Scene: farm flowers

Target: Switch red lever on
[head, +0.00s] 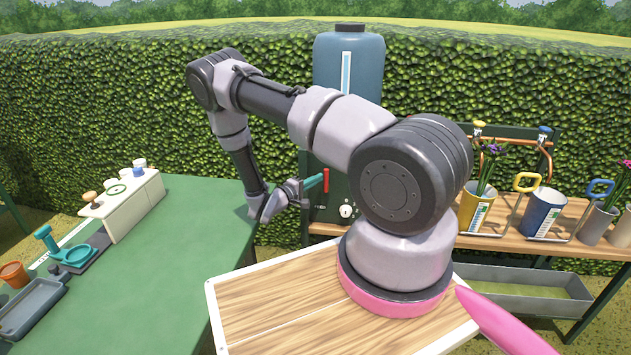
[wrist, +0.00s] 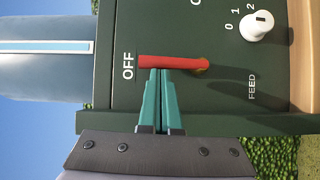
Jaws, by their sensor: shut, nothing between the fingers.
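The red lever (head: 326,180) is on the dark green panel (head: 335,200) below the blue tank. In the wrist view the red lever (wrist: 172,62) has its free end beside the word OFF, with its pivot at the other end. My gripper (head: 318,180) is shut, with teal fingers and nothing between them. In the wrist view the fingertips (wrist: 159,72) are right at the lever's side, at or very near contact. I cannot tell whether they touch. Any ON label is hidden or out of view.
A white FEED knob (wrist: 257,26) with numbers is on the same panel. The blue tank (head: 348,60) stands above it. A wooden shelf (head: 500,236) with yellow and blue pots is to the right. A green table (head: 170,270) with tools is at left.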

